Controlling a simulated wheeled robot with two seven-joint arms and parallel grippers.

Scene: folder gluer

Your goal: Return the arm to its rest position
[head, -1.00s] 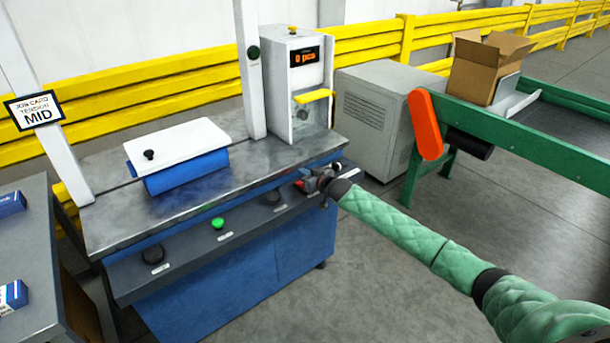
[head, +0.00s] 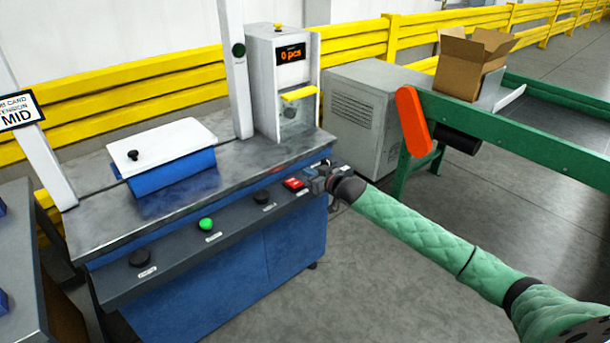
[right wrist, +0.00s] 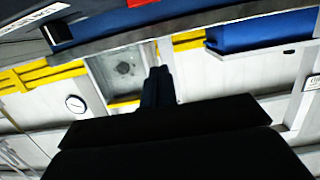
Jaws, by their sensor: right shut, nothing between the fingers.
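My right arm, in a green quilted sleeve, comes in from the lower right of the head view. Its gripper (head: 312,181) is shut and empty, close to the right end of the machine's front control panel, just right of a red switch (head: 293,183). I cannot tell whether it touches the panel. In the right wrist view the closed dark fingers (right wrist: 158,88) point up toward the machine's edge, with nothing between them. My left gripper is not in view.
A display unit (head: 284,80) reads "0 pcs". At right stand a grey cabinet (head: 365,110) and a green conveyor (head: 540,135) with an open cardboard box (head: 470,65). Floor in front is clear.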

